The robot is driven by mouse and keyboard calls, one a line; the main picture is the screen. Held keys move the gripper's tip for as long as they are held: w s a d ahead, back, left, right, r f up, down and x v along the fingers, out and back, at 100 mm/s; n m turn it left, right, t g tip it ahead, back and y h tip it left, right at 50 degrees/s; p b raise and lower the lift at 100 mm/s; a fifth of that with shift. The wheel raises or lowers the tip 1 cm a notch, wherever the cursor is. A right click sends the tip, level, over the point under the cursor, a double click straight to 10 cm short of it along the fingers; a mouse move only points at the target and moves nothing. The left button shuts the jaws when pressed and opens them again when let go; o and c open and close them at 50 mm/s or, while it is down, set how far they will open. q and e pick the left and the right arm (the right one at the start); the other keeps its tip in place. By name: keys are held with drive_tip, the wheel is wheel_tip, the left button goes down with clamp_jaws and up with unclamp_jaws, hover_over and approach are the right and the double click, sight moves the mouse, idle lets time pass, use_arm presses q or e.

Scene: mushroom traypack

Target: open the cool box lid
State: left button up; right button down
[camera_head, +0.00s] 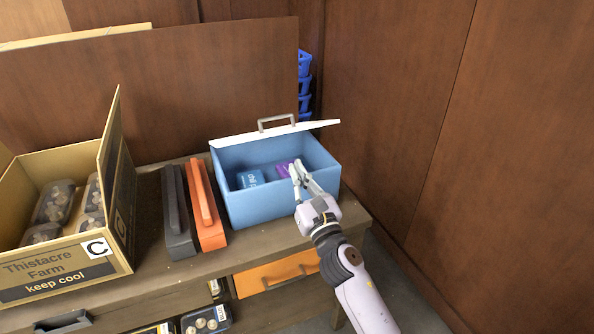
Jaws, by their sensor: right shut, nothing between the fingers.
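The blue cool box (262,207) stands on the right end of the wooden bench. Its white lid (235,139) is raised and tilted up along the back edge, with a grey handle (276,119) on top. Inside the box lie a blue pack (250,179) and a purple pack (284,169). My right gripper (298,172) reaches in from the lower right, over the box's front right part, with its fingers shut and empty. It is apart from the lid and handle. My left gripper is not in view.
A cardboard crate (66,257) with mushroom packs stands open at the left. A dark long-handled block (177,213) and an orange one (206,206) lie between it and the box. Blue stacked crates (304,85) stand behind. A wooden wall is close on the right.

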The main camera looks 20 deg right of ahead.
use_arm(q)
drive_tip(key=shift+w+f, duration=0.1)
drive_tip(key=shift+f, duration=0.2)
use_arm(e)
drive_tip(key=x, duration=0.7)
drive_tip(key=shift+w, duration=0.35)
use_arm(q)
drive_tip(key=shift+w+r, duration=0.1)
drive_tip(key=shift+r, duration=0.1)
use_arm(e)
drive_tip(key=shift+r, duration=0.15)
